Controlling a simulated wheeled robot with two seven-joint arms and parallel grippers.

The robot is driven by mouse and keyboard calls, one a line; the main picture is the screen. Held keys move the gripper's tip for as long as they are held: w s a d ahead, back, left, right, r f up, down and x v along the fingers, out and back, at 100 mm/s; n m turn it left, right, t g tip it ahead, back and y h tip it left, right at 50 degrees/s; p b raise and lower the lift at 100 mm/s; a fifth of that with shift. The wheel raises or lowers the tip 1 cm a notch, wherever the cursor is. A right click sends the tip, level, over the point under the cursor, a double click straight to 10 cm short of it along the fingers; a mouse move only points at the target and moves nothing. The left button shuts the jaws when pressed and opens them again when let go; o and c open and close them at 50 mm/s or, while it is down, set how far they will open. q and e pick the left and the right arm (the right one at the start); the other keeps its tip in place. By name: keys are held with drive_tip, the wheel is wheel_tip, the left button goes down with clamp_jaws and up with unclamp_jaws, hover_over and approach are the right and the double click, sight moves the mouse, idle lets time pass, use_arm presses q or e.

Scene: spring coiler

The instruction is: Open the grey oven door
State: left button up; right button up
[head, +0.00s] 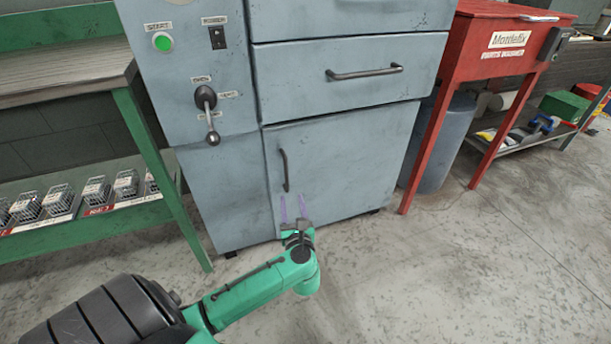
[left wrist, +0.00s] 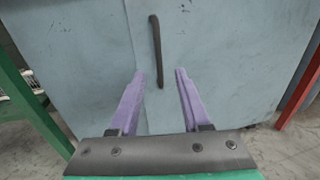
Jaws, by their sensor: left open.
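The grey oven (head: 215,90) stands ahead of me, with a lower door (head: 345,165) that looks shut. A dark vertical handle (head: 284,170) is on the left side of that door. Above it is a drawer-like front (head: 340,85) with a horizontal handle (head: 364,72). My left gripper (head: 292,208) is open and empty, just below the vertical handle. In the left wrist view the handle (left wrist: 156,50) lies ahead, roughly in line with the gap between the purple fingers (left wrist: 158,85), apart from them. My right gripper is not in view.
A green workbench (head: 150,150) with small wire baskets (head: 60,200) on its lower shelf stands at left. A red cabinet on legs (head: 480,60) and a blue-grey bin (head: 440,140) stand at right. The oven's lever (head: 208,105) sticks out at upper left. The concrete floor (head: 460,260) is clear.

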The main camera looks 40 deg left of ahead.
use_arm(q)
drive_tip(key=b, duration=0.2)
approach(286, 172)
drive_tip(key=x, duration=0.3)
drive_tip(key=b+x, duration=0.2)
drive_tip(key=x, duration=0.5)
drive_tip(key=shift+w+f, duration=0.1)
drive_tip(key=shift+f, duration=0.1)
drive_tip(key=shift+w+a, duration=0.15)
drive_tip(key=shift+a, duration=0.05)
drive_tip(key=shift+r, duration=0.1)
clamp_jaws()
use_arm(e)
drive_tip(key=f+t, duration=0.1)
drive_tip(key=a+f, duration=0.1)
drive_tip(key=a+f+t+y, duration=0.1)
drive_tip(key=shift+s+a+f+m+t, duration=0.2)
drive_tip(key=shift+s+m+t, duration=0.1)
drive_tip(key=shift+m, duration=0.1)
